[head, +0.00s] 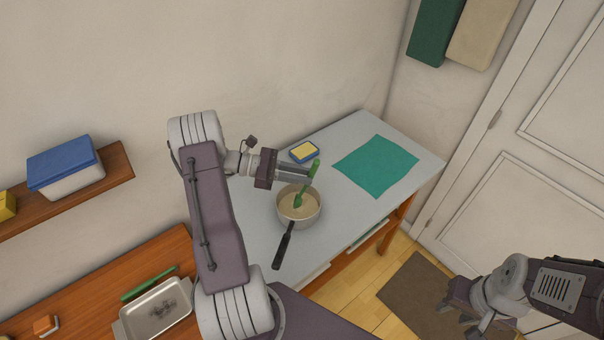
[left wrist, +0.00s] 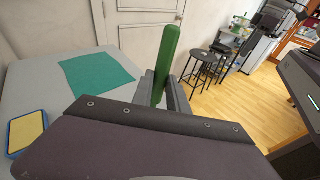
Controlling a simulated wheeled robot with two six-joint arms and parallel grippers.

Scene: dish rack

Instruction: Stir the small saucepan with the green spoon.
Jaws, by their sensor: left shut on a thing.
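The small saucepan (head: 314,219) stands on the grey counter, its black handle (head: 285,245) pointing toward the front left. Pale beige contents show inside it. My left gripper (head: 311,177) is shut on the green spoon (head: 313,170) above the pan's far rim. The spoon is tilted, its head low inside the pan over the contents; I cannot tell how deep it reaches. In the left wrist view the spoon's handle (left wrist: 169,60) stands up between the fingers, and the pan is hidden. My right gripper (head: 462,313) is open and empty at the lower right, away from the counter.
A yellow-and-blue sponge (head: 304,151) lies behind the pan. A teal cloth (head: 376,165) lies flat on the counter's right part. At lower left are a metal tray (head: 157,309) and a green utensil (head: 149,283). A shelf (head: 115,170) holds a blue-lidded box (head: 66,168).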

